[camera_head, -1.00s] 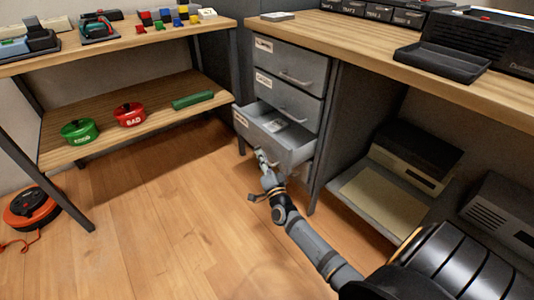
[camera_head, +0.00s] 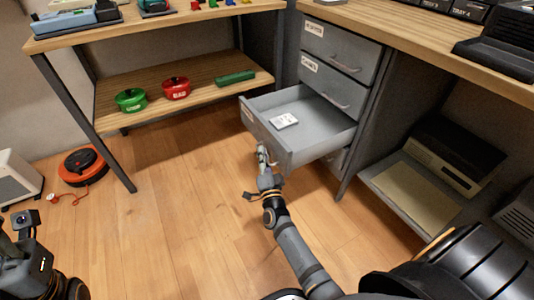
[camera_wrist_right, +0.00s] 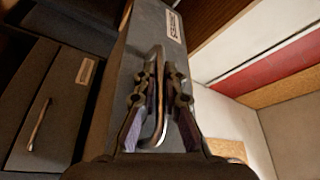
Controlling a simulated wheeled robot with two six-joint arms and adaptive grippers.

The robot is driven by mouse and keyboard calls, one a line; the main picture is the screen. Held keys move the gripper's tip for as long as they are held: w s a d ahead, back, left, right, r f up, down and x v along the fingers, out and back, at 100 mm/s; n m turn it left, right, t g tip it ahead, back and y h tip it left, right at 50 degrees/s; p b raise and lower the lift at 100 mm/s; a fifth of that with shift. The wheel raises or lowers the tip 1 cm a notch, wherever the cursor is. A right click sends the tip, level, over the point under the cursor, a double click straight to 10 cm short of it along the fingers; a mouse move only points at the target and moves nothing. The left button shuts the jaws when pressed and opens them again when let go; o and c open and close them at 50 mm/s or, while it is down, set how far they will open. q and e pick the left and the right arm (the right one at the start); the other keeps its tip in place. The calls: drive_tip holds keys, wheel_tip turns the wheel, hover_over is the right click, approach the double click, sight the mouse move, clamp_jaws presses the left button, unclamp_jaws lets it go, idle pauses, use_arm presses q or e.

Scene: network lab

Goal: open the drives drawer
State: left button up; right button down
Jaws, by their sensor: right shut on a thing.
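The grey drawer cabinet (camera_head: 312,87) stands under the right-hand desk. Its third drawer from the top (camera_head: 330,137) is pulled well out, and a small pale drive-like item (camera_head: 284,121) lies inside. I cannot read that drawer's label in the head view. My right gripper (camera_head: 263,156) is at the front of this drawer. In the right wrist view, its two fingers (camera_wrist_right: 166,75) are shut on the metal bar handle (camera_wrist_right: 159,125) of the drawer front (camera_wrist_right: 125,75). A part of my left arm shows at the lower left, but its fingers do not.
The two upper drawers (camera_head: 340,48) are shut. A lower drawer front (camera_head: 337,160) shows partly beneath the open one. A left bench (camera_head: 185,85) holds green and red pots on its shelf. An orange cable reel (camera_head: 82,166) lies on the floor. The floor before the drawer is clear.

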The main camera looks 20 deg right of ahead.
drive_tip(key=c, duration=1.7)
unclamp_jaws()
drive_tip(key=v, duration=0.7)
drive_tip(key=shift+s, duration=0.3)
drive_tip(key=shift+f, duration=0.1)
